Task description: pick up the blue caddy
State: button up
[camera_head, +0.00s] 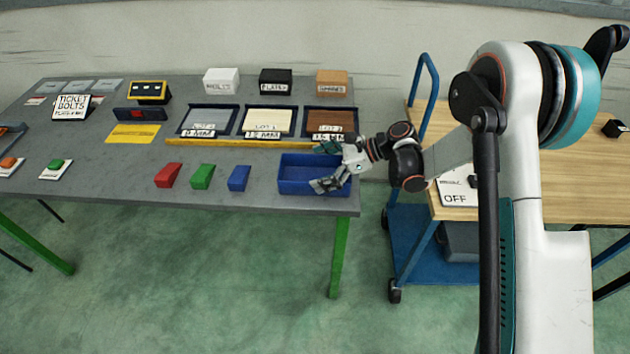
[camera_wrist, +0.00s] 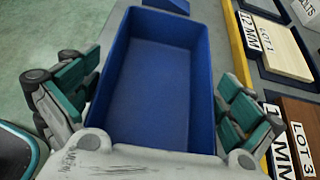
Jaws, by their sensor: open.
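The blue caddy (camera_head: 296,188) is an open, empty rectangular bin at the right front corner of the grey table. In the wrist view, the caddy (camera_wrist: 160,85) fills the middle, long side running away from me. My gripper (camera_head: 325,167) is open above the caddy's right part. In the wrist view, the teal-padded fingers of my gripper (camera_wrist: 157,95) lie to either side of the caddy's two long walls, with nothing held. I cannot tell how far the fingertips reach below the rim. The caddy's right end is partly hidden by my gripper in the head view.
Red (camera_head: 168,175), green (camera_head: 203,176) and blue (camera_head: 239,178) wedge blocks stand left of the caddy. A yellow strip (camera_head: 230,143) and labelled trays (camera_head: 268,122) lie behind it. A wooden-topped cart (camera_head: 430,122) stands to the right, beyond a gap.

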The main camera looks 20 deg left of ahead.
jog(key=shift+a+f, duration=0.2)
jog(key=shift+a, duration=0.2)
jog(key=shift+s, duration=0.1)
jog(key=c, duration=0.9)
jog(key=shift+r, duration=0.1)
